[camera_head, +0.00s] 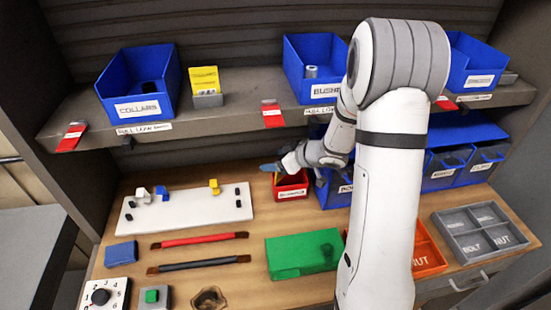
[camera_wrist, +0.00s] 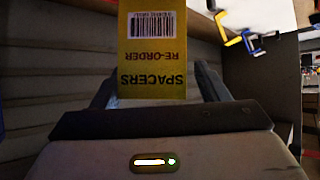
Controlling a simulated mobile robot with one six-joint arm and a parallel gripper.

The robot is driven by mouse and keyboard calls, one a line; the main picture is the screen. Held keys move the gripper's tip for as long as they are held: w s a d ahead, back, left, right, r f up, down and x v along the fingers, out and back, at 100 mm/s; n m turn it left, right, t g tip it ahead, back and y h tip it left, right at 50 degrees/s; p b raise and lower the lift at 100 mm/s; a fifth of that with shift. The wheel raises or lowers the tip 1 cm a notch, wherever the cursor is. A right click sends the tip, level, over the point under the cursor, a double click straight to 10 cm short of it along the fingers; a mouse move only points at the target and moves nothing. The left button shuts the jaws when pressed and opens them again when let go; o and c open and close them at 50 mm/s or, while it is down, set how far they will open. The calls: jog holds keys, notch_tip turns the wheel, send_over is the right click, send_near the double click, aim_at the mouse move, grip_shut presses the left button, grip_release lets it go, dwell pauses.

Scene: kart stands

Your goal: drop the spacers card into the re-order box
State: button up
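The yellow spacers card (camera_wrist: 153,55) fills the middle of the wrist view, its print "SPACERS", "RE-ORDER" and a barcode upside down. It sits between the two fingers of my gripper (camera_wrist: 155,90), which appear closed on its side edges. In the head view my gripper (camera_head: 272,168) is just above a small red box (camera_head: 291,191) on the bench, a little to its left. The box's front label is too small to read surely.
Blue bins (camera_head: 140,85) and a yellow card in a grey holder (camera_head: 207,100) stand on the shelf (camera_head: 235,112) above. A white board (camera_head: 187,211) lies left of the gripper, a green case (camera_head: 290,258) in front. Blue bins (camera_head: 440,182) stand right of the red box.

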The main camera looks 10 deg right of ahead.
jog(key=shift+o, duration=0.5)
jog(key=shift+r, duration=0.1)
jog(key=v, duration=1.2)
jog(key=shift+r+p, duration=0.3)
jog(key=shift+p, duration=0.1)
